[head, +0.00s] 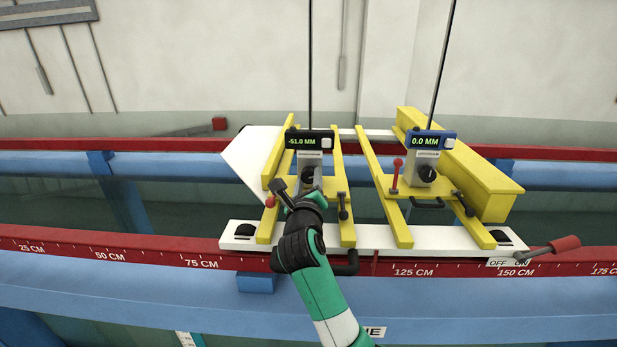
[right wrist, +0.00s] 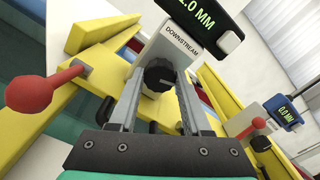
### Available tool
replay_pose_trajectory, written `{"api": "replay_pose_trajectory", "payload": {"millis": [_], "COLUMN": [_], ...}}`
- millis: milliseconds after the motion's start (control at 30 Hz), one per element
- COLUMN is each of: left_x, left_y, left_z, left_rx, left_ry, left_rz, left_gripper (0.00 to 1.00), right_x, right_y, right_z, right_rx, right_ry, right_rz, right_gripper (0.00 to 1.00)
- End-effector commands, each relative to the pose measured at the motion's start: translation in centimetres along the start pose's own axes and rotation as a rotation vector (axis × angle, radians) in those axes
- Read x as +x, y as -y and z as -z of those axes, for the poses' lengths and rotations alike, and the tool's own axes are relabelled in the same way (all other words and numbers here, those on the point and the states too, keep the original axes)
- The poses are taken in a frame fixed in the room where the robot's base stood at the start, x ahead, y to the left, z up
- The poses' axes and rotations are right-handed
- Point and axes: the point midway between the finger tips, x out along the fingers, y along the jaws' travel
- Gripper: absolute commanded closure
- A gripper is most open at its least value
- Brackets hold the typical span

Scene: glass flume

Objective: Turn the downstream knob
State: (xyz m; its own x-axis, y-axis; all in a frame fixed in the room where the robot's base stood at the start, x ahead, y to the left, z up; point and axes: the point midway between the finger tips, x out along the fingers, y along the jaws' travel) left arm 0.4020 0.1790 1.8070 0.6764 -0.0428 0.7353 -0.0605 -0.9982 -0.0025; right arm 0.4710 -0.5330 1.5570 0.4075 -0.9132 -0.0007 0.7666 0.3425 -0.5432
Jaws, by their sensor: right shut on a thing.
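The downstream gauge is the left one in the head view. Its black display (head: 310,140) reads -51.0 MM, and its DOWNSTREAM label (right wrist: 180,42) shows in the right wrist view. The black downstream knob (head: 308,174) is below the display; it also shows in the right wrist view (right wrist: 158,79). My right gripper (head: 308,186) reaches up from below and is shut on this knob, with one finger (right wrist: 158,88) on each side in the right wrist view. The fingertips are partly hidden in the head view. My left gripper is not in view.
A second gauge with a blue display (head: 430,140) reading 0.0 MM stands to the right with its own knob. Red-balled levers (right wrist: 36,92) stand close to both gauges. Yellow rails (head: 384,190) flank them. A red-handled lever (head: 562,245) sits at the lower right.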

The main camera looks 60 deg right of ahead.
Motion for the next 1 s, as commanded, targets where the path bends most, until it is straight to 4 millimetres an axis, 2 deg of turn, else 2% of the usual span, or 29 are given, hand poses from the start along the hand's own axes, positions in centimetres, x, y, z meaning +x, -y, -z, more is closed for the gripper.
{"api": "replay_pose_trajectory", "payload": {"millis": [67, 100, 233, 500, 633, 767, 1000], "left_x": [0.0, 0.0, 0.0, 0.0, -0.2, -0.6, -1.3], "left_y": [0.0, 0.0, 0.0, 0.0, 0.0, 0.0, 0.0], "left_z": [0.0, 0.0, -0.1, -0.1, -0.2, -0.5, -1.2], "left_rx": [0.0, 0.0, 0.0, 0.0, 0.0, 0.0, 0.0], "left_ry": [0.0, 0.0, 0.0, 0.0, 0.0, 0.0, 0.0], "left_rz": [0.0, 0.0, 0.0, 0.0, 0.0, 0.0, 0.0], "left_gripper": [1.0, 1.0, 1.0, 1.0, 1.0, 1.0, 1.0], "right_x": [0.0, 0.0, 0.0, -0.1, -1.0, -3.5, -9.1], "right_y": [0.0, 0.0, 0.0, 0.0, -0.1, -0.2, -0.2], "right_z": [0.0, 0.0, 0.0, 0.0, 0.0, 0.1, 0.1], "right_rx": [0.0, 0.0, -0.001, -0.001, -0.002, 0.001, 0.001], "right_ry": [0.002, 0.002, 0.002, 0.001, 0.002, 0.005, 0.005], "right_rz": [0.001, 0.001, 0.001, 0.0, 0.0, -0.003, -0.004], "right_gripper": [1.0, 0.45, 0.22, 0.22, 0.22, 0.22, 0.22]}}
